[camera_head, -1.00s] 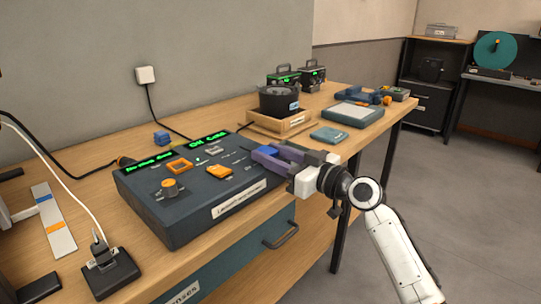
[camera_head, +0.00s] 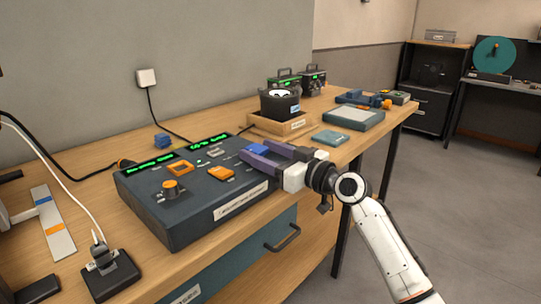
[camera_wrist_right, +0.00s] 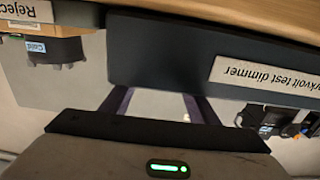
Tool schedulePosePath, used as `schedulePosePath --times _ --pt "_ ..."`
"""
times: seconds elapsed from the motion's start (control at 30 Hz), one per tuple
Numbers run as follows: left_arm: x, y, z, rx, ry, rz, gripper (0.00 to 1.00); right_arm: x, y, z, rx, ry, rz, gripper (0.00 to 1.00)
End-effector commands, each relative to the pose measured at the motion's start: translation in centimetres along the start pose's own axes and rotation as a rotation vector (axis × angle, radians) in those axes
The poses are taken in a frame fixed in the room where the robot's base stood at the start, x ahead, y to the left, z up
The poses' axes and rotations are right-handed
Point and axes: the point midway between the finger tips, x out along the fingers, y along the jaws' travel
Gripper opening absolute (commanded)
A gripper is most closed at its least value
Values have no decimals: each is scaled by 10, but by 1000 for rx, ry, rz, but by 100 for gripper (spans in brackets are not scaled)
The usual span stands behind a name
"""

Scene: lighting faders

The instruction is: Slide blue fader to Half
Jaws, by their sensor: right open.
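The blue fader cap (camera_head: 257,147) shows at the right end of the dark dimmer console (camera_head: 185,222), which lies on the wooden bench. My right gripper (camera_head: 246,157) reaches in from the right over the console's right end. Its two purple fingers are apart, with the blue cap at the far finger; I cannot tell whether they touch. In the right wrist view the dark fingers (camera_wrist_right: 158,103) are spread with nothing seen between them, and the console's label (camera_wrist_right: 265,75) appears upside down. The fader's slot and scale marks are too small to read. My left gripper is not in view.
The console also carries an orange fader cap (camera_head: 220,174), an orange knob (camera_head: 171,188), an orange frame (camera_head: 180,168) and green displays (camera_head: 208,140). A wooden tray (camera_head: 270,127) with a black pot (camera_head: 279,103) stands behind my gripper. A teal pad (camera_head: 330,138) lies to its right.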

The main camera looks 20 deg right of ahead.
Motion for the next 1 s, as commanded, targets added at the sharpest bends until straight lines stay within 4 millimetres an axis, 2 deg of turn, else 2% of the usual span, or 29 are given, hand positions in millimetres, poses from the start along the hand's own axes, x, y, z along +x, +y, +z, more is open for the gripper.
schedulePosePath --times 0.5,0.7,1.0 --pt "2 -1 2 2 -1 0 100 -88 1 2 -1 -4 2 55" --pt "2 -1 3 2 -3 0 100 -100 0 1 0 -2 0 55" --pt "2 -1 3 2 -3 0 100 -100 0 0 1 -1 0 55"
